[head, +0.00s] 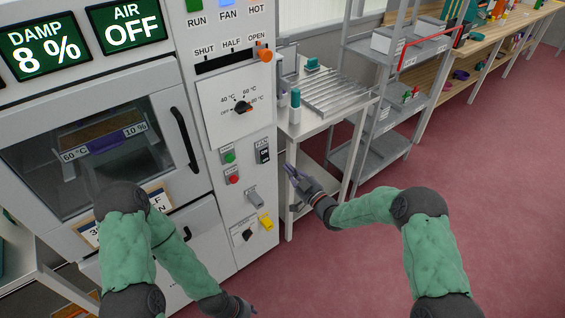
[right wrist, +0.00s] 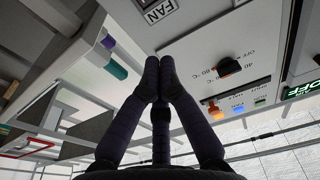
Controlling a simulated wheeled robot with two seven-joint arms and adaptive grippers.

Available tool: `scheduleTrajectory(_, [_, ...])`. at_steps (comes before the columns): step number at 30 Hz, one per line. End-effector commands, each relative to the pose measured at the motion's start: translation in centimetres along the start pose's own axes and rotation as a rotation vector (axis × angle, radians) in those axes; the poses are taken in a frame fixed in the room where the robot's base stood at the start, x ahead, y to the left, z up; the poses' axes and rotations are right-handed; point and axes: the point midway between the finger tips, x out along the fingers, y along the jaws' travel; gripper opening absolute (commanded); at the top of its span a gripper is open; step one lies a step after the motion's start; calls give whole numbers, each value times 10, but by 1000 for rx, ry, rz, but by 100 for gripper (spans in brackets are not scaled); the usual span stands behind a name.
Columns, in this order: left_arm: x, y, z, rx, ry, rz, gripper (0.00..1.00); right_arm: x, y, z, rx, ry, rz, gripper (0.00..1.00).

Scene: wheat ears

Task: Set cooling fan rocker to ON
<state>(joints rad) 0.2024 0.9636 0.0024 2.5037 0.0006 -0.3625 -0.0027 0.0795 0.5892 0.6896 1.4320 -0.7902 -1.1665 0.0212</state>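The cooling fan rocker (head: 263,153) is a small dark switch on the white control panel, under a FAN label. Light lettering that looks like ON shows on its face; its exact tilt is too small to tell. In the right wrist view, upside down, the FAN label (right wrist: 158,10) shows at the top edge. My right gripper (head: 290,171) is to the right of the rocker and apart from it in the picture. Its dark fingertips meet in the right wrist view (right wrist: 160,62), with nothing between them. My left gripper (head: 243,308) is at the bottom edge, mostly hidden.
The panel also has a temperature knob (head: 243,107), a green button (head: 229,156), a red button (head: 233,178), a grey lever (head: 254,197) and a yellow switch (head: 267,221). A display reads AIR OFF (head: 131,30). A side table (head: 335,118) stands right of the panel.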

Motion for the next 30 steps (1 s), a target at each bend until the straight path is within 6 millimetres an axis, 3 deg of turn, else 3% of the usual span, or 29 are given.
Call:
scheduleTrajectory(6, [-5, 2, 0, 0, 0, 0, 40, -17, 0, -6, 1, -1, 1, 0])
scheduleTrajectory(23, [-4, 2, 0, 0, 0, 0, 40, -19, 0, -6, 2, -2, 1, 0])
scheduleTrajectory(26, [-4, 2, 0, 0, 0, 0, 40, -23, 0, 5, 22, -36, 16, 0])
scheduleTrajectory(30, [-4, 2, 0, 0, 0, 0, 40, -46, 0, 53, 117, -198, 85, 0])
